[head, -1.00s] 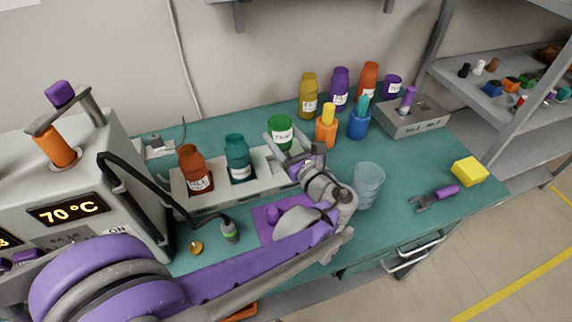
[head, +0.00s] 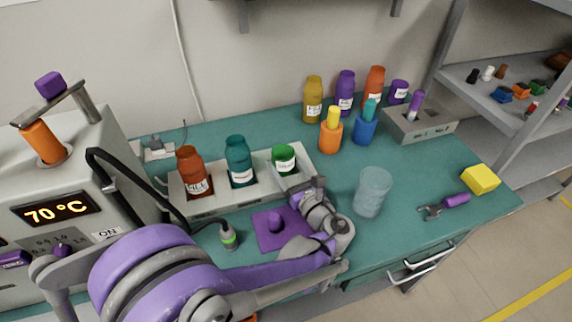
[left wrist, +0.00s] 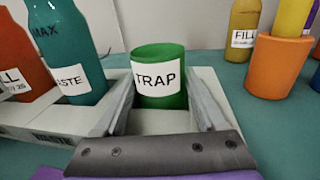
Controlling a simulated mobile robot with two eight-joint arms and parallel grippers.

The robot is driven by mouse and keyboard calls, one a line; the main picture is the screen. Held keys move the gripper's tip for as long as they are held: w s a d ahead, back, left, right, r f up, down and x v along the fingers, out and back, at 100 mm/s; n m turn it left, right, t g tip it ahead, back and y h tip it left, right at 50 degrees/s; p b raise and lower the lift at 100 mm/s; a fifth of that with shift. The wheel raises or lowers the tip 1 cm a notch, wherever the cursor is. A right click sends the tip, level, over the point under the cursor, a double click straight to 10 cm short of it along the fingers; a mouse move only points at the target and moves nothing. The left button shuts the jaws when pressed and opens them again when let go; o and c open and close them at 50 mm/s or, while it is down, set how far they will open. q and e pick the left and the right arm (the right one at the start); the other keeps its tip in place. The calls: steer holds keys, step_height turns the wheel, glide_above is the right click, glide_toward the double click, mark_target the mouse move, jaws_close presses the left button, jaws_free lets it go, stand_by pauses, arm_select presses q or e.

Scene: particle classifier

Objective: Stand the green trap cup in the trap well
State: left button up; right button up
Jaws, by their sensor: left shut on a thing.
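The green trap cup (head: 284,159), with a white TRAP label, is upright at the right end of the white rack (head: 213,203). It also shows in the left wrist view (left wrist: 160,98). My left gripper (left wrist: 160,112) is shut on it, one finger on each side. The trap well is the right-hand opening of the rack, beneath the cup and mostly hidden. The cup's lower part looks to be at or in the opening; I cannot tell how deep it sits. My right gripper is not in view.
A red-brown fill bottle (head: 192,172) and a teal waste bottle (head: 238,162) stand in the rack left of the cup. A clear beaker (head: 372,192) stands to the right. A purple mat (head: 266,240) lies in front. Orange (head: 330,139) and blue (head: 363,129) holders stand behind right.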

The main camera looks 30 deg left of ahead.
arm_select(q)
steer(key=o, duration=1.4)
steer(key=shift+c, duration=0.2)
steer(key=shift+r, duration=0.25)
steer(key=p+v, duration=0.1)
steer(key=v, duration=1.1)
steer(key=shift+f, duration=0.2)
